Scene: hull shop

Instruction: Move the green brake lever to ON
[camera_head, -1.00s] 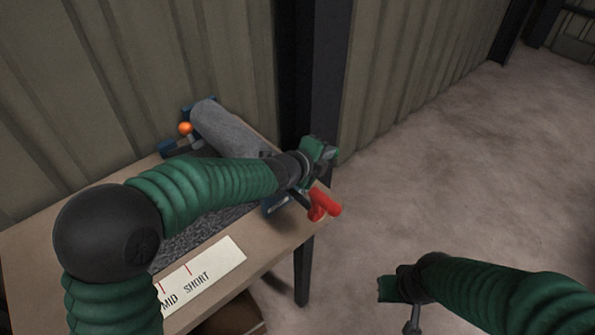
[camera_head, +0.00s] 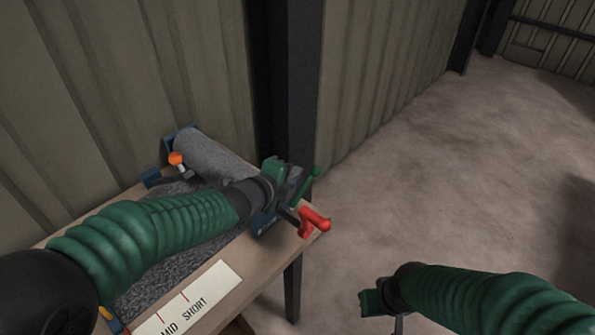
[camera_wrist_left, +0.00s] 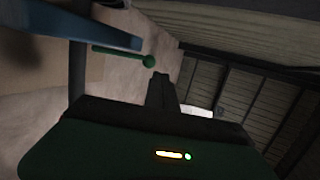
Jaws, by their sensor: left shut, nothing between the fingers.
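The green brake lever (camera_head: 306,187) is a thin rod with a ball end, at the right end of the bench-top machine. It slants up to the right, just right of my left gripper (camera_head: 290,176). In the left wrist view the lever (camera_wrist_left: 120,53) runs sideways, its ball just beyond and left of the shut, empty fingertips (camera_wrist_left: 160,76). A gap shows there between ball and fingers; I cannot tell its depth. No ON marking is readable. My right gripper (camera_head: 370,298) is low over the floor, its jaws unclear.
A red crank handle (camera_head: 313,222) sits just below the lever. A grey roll (camera_head: 212,156) and an orange knob (camera_head: 176,158) are at the bench's back. A card reading MID SHORT (camera_head: 205,295) lies in front. A dark post (camera_head: 285,100) stands behind; floor at right is clear.

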